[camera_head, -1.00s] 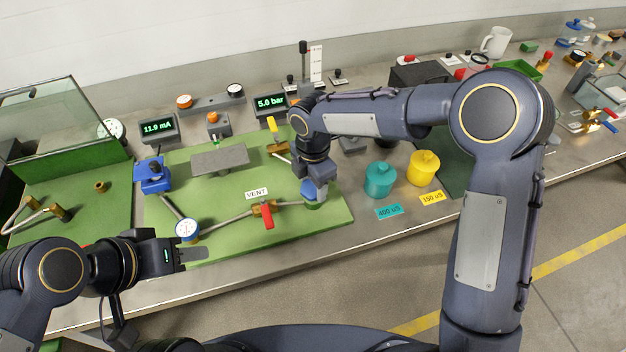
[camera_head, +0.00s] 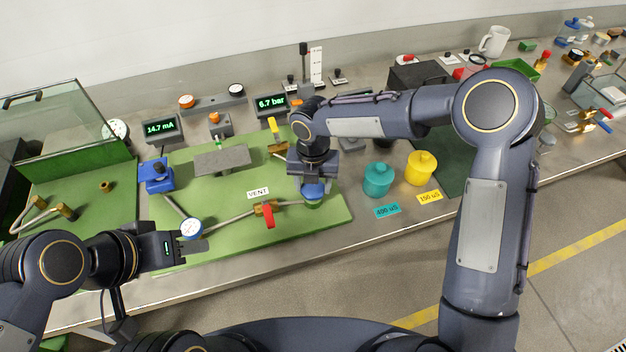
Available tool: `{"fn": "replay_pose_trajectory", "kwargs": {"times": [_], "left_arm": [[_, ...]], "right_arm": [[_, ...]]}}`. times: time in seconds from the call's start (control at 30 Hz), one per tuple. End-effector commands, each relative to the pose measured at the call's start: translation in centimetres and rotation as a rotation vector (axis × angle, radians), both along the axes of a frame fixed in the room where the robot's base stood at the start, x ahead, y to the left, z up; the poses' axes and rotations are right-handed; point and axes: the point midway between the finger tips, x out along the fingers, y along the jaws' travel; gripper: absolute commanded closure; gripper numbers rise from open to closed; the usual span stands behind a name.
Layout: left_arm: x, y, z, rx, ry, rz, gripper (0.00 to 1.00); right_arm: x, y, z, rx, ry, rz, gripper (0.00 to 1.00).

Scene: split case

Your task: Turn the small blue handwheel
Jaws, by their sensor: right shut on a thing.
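The small blue handwheel (camera_head: 314,190) sits on a green fitting at the right end of the pipe on the green board (camera_head: 235,235). My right gripper (camera_head: 313,183) points down over it and is shut on it; the jaws and wrist hide part of the wheel. My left gripper (camera_head: 202,247) is at the board's front edge, near the round white gauge (camera_head: 191,228) and well left of the handwheel. I cannot tell whether its fingers are apart. One display (camera_head: 271,103) reads 6.7 bar and another display (camera_head: 161,127) reads 14.7 mA.
A red-handled vent valve (camera_head: 268,216) is left of the handwheel. A teal container (camera_head: 378,181) and a yellow container (camera_head: 420,169) stand to its right. A blue device (camera_head: 155,176) and a grey block (camera_head: 221,160) are on the board. The bench's front strip is clear.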

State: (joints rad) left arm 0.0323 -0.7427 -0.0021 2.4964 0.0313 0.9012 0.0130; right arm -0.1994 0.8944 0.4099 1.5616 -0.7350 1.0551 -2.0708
Motion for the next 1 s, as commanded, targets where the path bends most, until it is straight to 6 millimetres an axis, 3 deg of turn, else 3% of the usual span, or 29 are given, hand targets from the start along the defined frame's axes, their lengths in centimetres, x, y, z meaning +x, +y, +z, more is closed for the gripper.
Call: {"fn": "replay_pose_trajectory", "kwargs": {"times": [0.3,0.87,0.9,1.0], "left_arm": [[0.00,0.00,0.52,0.000,0.000,0.000,0.60],[0.00,0.00,0.56,0.000,0.000,0.000,0.60],[0.00,0.00,0.56,0.000,0.000,0.000,0.60],[0.00,0.00,0.56,0.000,0.000,0.000,0.60]], "right_arm": [[0.07,0.03,0.12,0.002,-0.002,0.127,0.70],[0.05,0.04,0.07,0.002,-0.002,0.153,0.70],[0.05,0.04,0.07,0.002,-0.002,0.153,0.43],[0.04,0.04,0.05,0.001,-0.001,0.152,0.30]]}}
